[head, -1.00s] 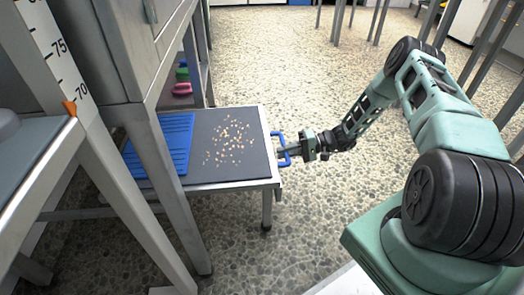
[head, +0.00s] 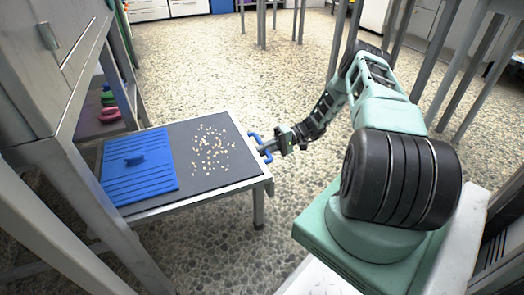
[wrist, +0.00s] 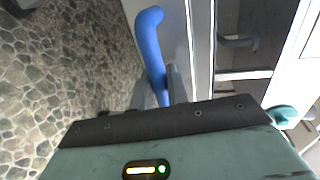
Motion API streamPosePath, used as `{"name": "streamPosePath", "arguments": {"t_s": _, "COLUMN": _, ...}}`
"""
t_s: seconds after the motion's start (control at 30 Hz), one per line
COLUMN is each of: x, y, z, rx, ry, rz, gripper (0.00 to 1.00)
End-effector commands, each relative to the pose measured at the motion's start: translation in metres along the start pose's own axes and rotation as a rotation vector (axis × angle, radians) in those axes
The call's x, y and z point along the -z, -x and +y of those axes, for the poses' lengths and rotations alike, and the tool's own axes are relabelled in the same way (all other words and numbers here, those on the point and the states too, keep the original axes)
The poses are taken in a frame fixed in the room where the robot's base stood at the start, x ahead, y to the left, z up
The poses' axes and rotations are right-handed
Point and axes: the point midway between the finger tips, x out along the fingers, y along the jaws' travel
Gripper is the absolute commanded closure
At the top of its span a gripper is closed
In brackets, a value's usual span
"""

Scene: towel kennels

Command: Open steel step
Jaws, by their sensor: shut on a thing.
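The steel step (head: 240,185) is a low metal platform with a dark top, pulled out from under the grey cabinet at the left. A blue handle (head: 254,138) sticks out from its right end; it also shows in the wrist view (wrist: 150,45). My gripper (head: 272,145) is shut on this handle. In the wrist view the two fingers (wrist: 158,88) close around the blue bar, and its lower part is hidden between them.
A blue ribbed mat (head: 140,182) with a raised blue piece and scattered tan crumbs (head: 213,148) lie on the step's top. The cabinet (head: 50,60) stands at the left, with coloured rings (head: 108,112) on its low shelf. Pebbled floor is clear beyond the step; metal legs (head: 445,75) stand at right.

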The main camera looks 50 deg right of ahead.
Motion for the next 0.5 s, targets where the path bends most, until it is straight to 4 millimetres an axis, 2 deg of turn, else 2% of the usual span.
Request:
{"name": "streamPosePath", "arguments": {"t_s": 0.17, "x": -0.0007, "y": -0.0003, "z": 0.0008, "rx": -0.001, "ry": -0.001, "rz": -0.001, "gripper": 1.0}}
{"name": "streamPosePath", "arguments": {"t_s": 0.2, "x": -0.0007, "y": -0.0003, "z": 0.0008, "rx": -0.001, "ry": -0.001, "rz": -0.001, "gripper": 0.78}}
{"name": "streamPosePath", "arguments": {"t_s": 0.27, "x": -0.0006, "y": -0.0003, "z": 0.0007, "rx": -0.001, "ry": -0.001, "rz": -0.001, "gripper": 0.65}}
{"name": "streamPosePath", "arguments": {"t_s": 0.5, "x": -0.0001, "y": -0.0001, "z": 0.0003, "rx": -0.001, "ry": 0.0, "rz": 0.0, "gripper": 0.65}}
